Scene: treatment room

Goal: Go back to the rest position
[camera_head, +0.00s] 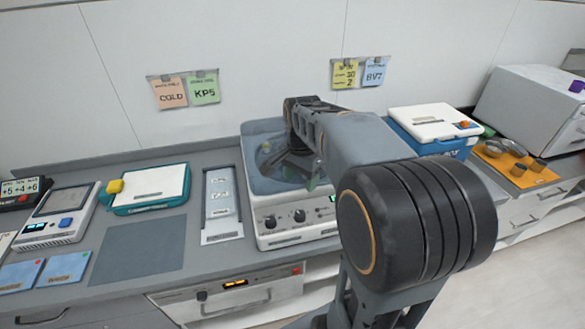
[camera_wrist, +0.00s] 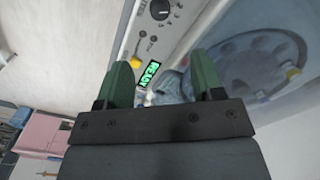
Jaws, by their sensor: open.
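My gripper (camera_wrist: 160,80) shows in the wrist view with its two green fingers apart and nothing between them. It is over the front right part of a centrifuge-like machine (camera_head: 285,238), close to its rotor bowl. The machine's round rotor (camera_wrist: 262,62) shows on the right of the wrist view, and its green display (camera_wrist: 150,73) reads "READY" between the fingers. In the head view my arm stretches across the machine and hides much of its right side. The fingers are small and partly hidden there.
Left of the machine are a tube rack strip (camera_head: 220,205), a grey mat (camera_head: 138,249), a teal-rimmed box (camera_head: 150,190) and a device with a screen (camera_head: 58,217). To the right are a blue cooler with white lid (camera_head: 434,122) and an orange tray (camera_head: 545,177). Notes hang on the wall.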

